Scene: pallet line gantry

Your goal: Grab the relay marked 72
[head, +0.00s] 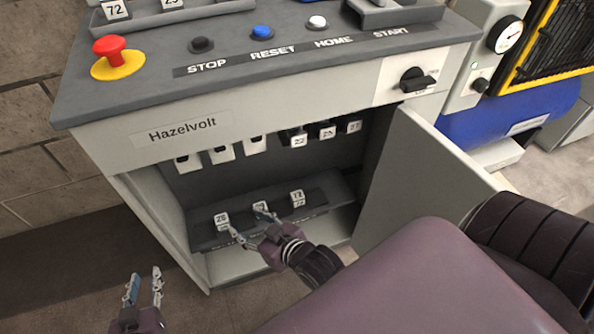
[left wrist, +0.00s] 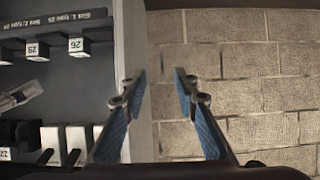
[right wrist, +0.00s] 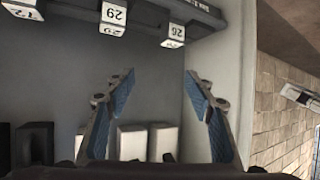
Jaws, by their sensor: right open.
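A white relay that reads as 72 (head: 297,197) stands at the right end of the low shelf row inside the open cabinet; it also shows upside down at the top left of the right wrist view (right wrist: 22,12). Beside it are a relay marked 29 (right wrist: 113,18) and one marked 26 (right wrist: 173,35). My right gripper (head: 247,223) is open and empty at the cabinet opening, in front of the 26 and 29 relays and left of the 72. It partly covers the 29 in the head view. My left gripper (head: 144,275) is open and empty, outside the cabinet at left.
Another block marked 72 (head: 115,9) lies in a tray on the console top. An upper row inside holds white blocks (head: 221,154) and relays such as 22 (head: 299,139). The cabinet door (head: 420,170) stands open at right. A brick wall (left wrist: 235,80) is at left.

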